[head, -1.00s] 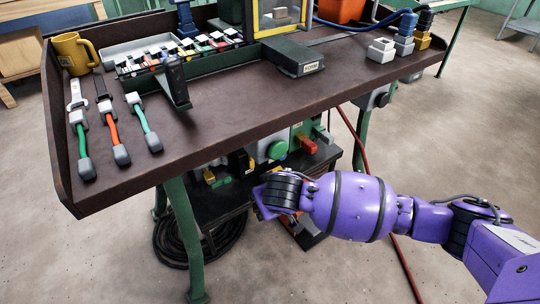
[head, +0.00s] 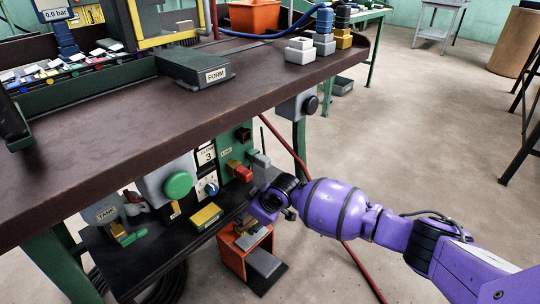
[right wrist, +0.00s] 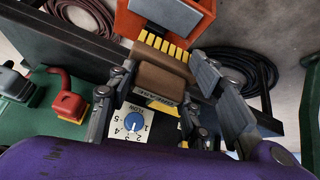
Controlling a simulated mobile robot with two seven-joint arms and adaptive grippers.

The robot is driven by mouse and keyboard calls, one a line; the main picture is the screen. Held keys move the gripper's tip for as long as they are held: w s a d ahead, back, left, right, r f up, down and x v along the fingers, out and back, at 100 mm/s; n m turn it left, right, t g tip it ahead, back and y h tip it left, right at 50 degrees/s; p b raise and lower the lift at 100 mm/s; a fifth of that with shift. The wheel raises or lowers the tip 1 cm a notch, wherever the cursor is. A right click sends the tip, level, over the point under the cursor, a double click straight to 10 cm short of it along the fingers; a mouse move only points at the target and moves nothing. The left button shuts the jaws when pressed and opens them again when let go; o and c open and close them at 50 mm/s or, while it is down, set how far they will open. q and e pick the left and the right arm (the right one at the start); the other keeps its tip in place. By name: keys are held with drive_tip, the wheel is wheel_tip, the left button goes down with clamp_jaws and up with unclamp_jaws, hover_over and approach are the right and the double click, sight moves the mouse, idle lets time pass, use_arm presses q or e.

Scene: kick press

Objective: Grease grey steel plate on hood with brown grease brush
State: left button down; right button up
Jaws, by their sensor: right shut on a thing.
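The grey steel plate (head: 250,237) lies on top of the orange hood (head: 232,259) below the bench shelf; the hood also shows at the top of the right wrist view (right wrist: 140,22). My right gripper (head: 265,210) is above and slightly right of the hood in the head view. In the head view the brush is largely hidden by the gripper. My left gripper is not in view.
The dark lower shelf (head: 135,262) carries a yellow box (head: 206,215) and a green panel with a red lever (head: 240,171) close to the gripper. The bench top (head: 130,115) overhangs it. Floor at right is open.

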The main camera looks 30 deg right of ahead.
drive_tip(key=shift+w+f+b, duration=0.1)
drive_tip(key=shift+f+b, duration=0.8)
drive_tip(key=shift+f, duration=0.15)
wheel_tip(320, 180, down, 4)
drive_tip(key=b, duration=0.3)
drive_tip(key=shift+b, duration=0.35)
drive_tip(key=shift+f+b, duration=0.35)
drive_tip(key=shift+f, duration=0.65)
